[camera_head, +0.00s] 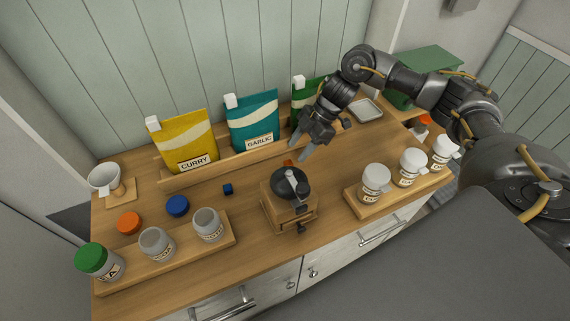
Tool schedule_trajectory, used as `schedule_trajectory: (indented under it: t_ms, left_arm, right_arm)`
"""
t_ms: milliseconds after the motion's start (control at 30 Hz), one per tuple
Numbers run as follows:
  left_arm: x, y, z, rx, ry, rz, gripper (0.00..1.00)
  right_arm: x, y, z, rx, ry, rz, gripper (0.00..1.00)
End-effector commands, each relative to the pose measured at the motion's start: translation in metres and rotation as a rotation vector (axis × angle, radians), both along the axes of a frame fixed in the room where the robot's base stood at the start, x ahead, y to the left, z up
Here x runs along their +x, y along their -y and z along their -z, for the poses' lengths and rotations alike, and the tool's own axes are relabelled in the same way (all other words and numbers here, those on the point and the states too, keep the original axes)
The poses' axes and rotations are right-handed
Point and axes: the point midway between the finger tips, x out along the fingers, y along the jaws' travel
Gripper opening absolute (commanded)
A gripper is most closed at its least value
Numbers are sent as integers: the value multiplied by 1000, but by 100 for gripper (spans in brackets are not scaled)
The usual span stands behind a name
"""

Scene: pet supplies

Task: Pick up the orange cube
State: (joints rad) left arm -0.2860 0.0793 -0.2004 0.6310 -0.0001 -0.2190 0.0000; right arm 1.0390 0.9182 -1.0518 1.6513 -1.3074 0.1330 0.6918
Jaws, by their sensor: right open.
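A small orange patch (288,162), which looks like the orange cube, shows just behind the grinder (290,207) on the wooden counter. The grinder hides most of it, so its full shape cannot be made out. My right gripper (299,152) reaches in from the right and points down, slightly right of and above the orange patch. Its fingers are apart with nothing visible between them. My left gripper is not in view.
A small blue cube (228,189) lies left of the grinder. Seasoning bags, including a teal garlic bag (254,122), stand in a wooden rack behind. Jars stand on wooden trays at left and right (353,201). An orange lid (129,222) lies at the left.

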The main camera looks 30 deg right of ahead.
Motion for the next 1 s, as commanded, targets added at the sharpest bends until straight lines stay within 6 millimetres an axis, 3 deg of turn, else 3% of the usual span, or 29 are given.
schedule_trajectory:
  t_ms: [233,400,667,1000]
  left_arm:
    - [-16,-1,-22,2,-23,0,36]
    - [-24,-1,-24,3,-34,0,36]
    - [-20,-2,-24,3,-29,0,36]
    - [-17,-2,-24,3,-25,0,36]
  right_arm:
    - [-2,-18,20,-1,-6,0,48]
    - [-1,-28,39,0,-3,1,48]
    - [0,-30,43,0,-1,0,48]
    - [0,-31,42,0,-1,-1,6]
